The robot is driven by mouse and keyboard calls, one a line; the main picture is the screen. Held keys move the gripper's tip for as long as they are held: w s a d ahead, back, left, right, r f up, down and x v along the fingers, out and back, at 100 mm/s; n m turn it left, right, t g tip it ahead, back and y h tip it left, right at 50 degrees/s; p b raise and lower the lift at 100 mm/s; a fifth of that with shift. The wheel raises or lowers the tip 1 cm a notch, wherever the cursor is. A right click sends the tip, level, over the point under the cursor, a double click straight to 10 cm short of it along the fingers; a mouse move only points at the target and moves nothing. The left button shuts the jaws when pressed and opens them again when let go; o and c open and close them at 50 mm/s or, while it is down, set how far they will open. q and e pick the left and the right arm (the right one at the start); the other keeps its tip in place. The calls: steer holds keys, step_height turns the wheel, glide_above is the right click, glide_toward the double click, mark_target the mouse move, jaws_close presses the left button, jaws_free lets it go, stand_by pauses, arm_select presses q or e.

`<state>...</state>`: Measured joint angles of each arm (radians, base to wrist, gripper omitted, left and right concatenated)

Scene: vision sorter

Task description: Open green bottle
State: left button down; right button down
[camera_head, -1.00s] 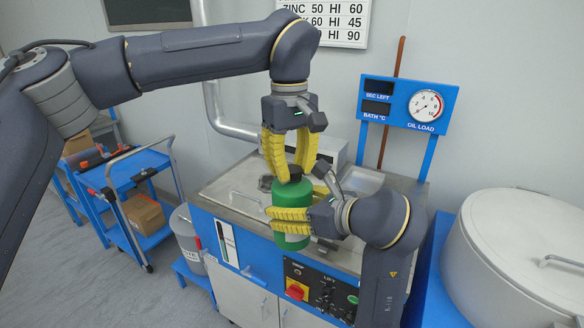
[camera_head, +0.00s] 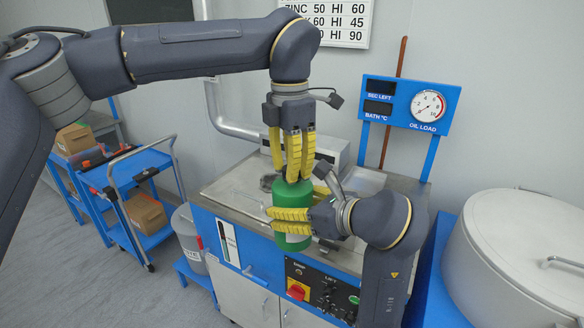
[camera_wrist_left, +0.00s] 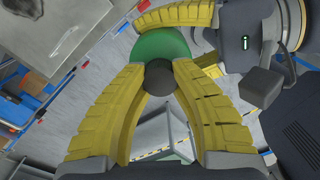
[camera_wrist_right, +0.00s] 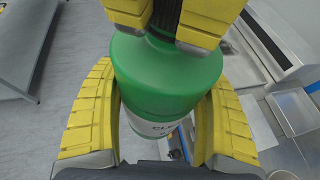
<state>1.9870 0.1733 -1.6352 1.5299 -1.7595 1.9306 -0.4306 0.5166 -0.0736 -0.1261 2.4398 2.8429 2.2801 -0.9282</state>
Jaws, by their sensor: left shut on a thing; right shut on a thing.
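The green bottle (camera_head: 292,240) with a white label is held upright above the front of the machine bench. My right gripper (camera_head: 272,218) is shut around the bottle's body from the side. In the right wrist view its yellow fingers lie on both sides of the bottle (camera_wrist_right: 165,82). My left gripper (camera_head: 292,178) points down from above and is shut on the dark cap (camera_wrist_left: 160,77), which sits between its fingertips in the left wrist view. The cap is mostly hidden by the fingers in the head view. I cannot tell whether the cap is loose.
The bench (camera_head: 232,186) with its metal top and control panel (camera_head: 318,290) is below and behind. A blue gauge board (camera_head: 409,104) stands behind right. A large pale drum (camera_head: 520,250) is at right. Blue carts (camera_head: 140,205) stand at left, with open floor before them.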

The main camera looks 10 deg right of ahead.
arm_select(q)
steer(key=n, duration=0.7)
arm_select(e)
steer(key=shift+r, duration=0.1)
arm_select(q)
steer(key=n, duration=0.6)
steer(key=shift+s, duration=0.2)
steer(key=n, duration=0.6)
steer(key=shift+s+d, duration=0.1)
steer(key=shift+d, duration=0.1)
arm_select(e)
steer(key=shift+d, duration=0.1)
arm_select(q)
steer(key=n, duration=0.7)
steer(key=shift+d+r, duration=0.1)
steer(key=shift+d, duration=0.05)
steer(key=shift+r, duration=0.2)
steer(key=shift+r, duration=0.75)
steer(key=shift+r, duration=0.25)
